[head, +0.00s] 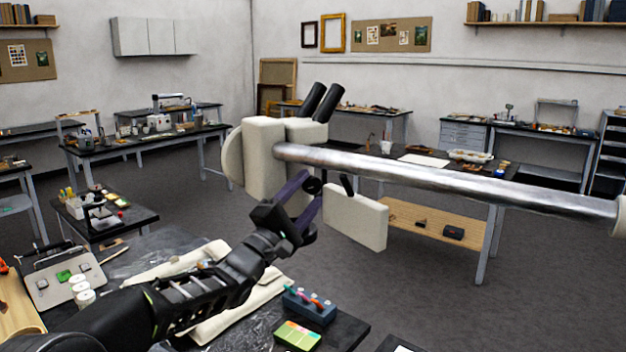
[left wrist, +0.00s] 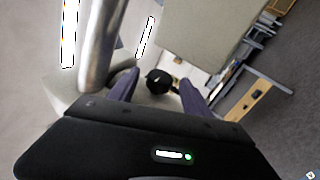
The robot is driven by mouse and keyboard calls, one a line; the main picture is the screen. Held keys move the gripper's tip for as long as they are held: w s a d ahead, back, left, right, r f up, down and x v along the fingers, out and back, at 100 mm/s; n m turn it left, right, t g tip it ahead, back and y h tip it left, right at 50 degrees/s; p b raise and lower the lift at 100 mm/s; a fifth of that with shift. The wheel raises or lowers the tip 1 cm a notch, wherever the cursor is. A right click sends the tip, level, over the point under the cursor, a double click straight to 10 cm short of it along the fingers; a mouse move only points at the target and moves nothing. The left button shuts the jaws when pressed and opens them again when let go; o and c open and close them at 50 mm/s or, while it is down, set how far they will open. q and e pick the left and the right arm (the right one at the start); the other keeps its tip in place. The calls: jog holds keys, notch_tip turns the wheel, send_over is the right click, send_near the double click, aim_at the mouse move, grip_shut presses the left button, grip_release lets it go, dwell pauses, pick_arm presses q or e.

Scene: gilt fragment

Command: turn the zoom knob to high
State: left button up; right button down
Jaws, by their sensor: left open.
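A cream microscope head (head: 262,150) with two black eyepieces (head: 320,102) hangs on a thick metal boom (head: 440,172). A small round black zoom knob (head: 313,186) sits low on the head; it also shows in the left wrist view (left wrist: 158,81). My left gripper (head: 309,190) is open, with its purple fingers on either side of the knob. In the left wrist view (left wrist: 158,92) the knob lies between the fingertips with a visible gap on each side. I cannot read the knob's setting. My right gripper is not in view.
A cream panel (head: 355,220) hangs just right of the fingers. Below, the dark bench holds a cream cushion, a blue rack (head: 309,306) with coloured pieces, a green-and-yellow pad (head: 297,336) and a control box (head: 62,275). Other benches stand farther back.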

pick_arm(q)
jog(key=shift+p+x, duration=0.35)
jog(key=shift+x, duration=0.95)
grip_shut()
